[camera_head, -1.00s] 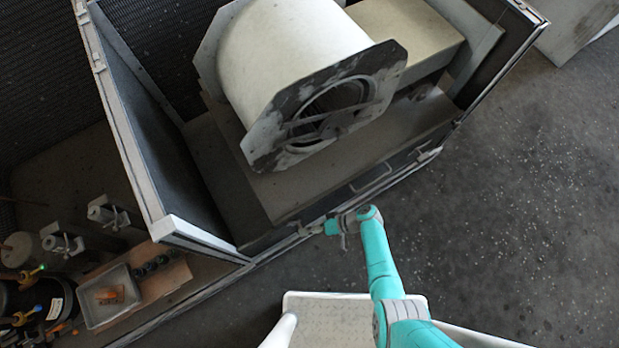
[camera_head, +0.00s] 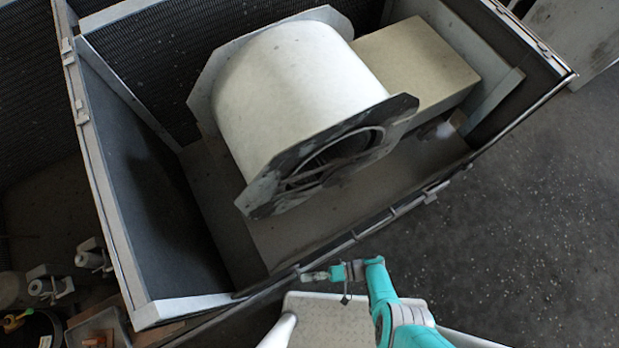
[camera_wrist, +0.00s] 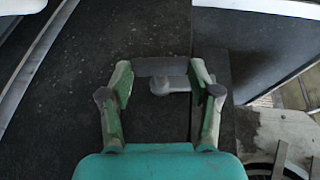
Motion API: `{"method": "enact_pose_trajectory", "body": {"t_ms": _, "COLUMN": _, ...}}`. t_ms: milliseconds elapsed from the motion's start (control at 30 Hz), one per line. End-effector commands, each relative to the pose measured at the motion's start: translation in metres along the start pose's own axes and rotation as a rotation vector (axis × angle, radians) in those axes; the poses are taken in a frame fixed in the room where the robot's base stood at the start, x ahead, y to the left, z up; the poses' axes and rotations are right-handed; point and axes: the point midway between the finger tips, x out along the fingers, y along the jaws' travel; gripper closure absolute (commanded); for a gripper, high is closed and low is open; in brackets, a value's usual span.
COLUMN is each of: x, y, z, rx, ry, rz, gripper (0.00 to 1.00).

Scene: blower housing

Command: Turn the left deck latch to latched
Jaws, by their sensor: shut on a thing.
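The left deck latch (camera_wrist: 163,67) shows in the wrist view as a short grey bar with a rounded knob below its middle. My gripper (camera_wrist: 163,82) is shut on it, with one finger at each end of the bar. In the head view my gripper (camera_head: 324,275) is at the front lower edge of the housing, left of its middle. The latch is too small and too covered there to read its angle. I cannot tell whether it is turned to latched.
The open housing holds a pale blower drum (camera_head: 290,95) with a dark octagonal end plate (camera_head: 325,160) and a beige box (camera_head: 420,65). A side panel (camera_head: 150,190) stands at left. Grey fittings (camera_head: 50,285) lie at lower left. The floor at right (camera_head: 510,230) is clear.

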Motion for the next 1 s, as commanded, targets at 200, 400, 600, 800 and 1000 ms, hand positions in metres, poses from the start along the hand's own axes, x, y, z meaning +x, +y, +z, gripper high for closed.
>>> {"method": "enact_pose_trajectory", "body": {"t_ms": 200, "x": 0.002, "y": 0.0, "z": 0.0092, "rx": 0.011, "ry": -0.002, "rz": -0.021, "gripper": 1.0}}
{"method": "enact_pose_trajectory", "body": {"t_ms": 400, "x": 0.0028, "y": 0.0, "z": 0.0126, "rx": 0.014, "ry": -0.002, "rz": -0.027, "gripper": 1.0}}
{"method": "enact_pose_trajectory", "body": {"t_ms": 600, "x": 0.0029, "y": 0.0001, "z": 0.0131, "rx": 0.014, "ry": -0.003, "rz": -0.027, "gripper": 1.0}}
{"method": "enact_pose_trajectory", "body": {"t_ms": 800, "x": 0.003, "y": 0.0002, "z": 0.0132, "rx": 0.014, "ry": -0.003, "rz": -0.027, "gripper": 0.25}}
{"method": "enact_pose_trajectory", "body": {"t_ms": 1000, "x": 0.0026, "y": 0.0001, "z": 0.0121, "rx": 0.013, "ry": -0.002, "rz": -0.026, "gripper": 0.12}}
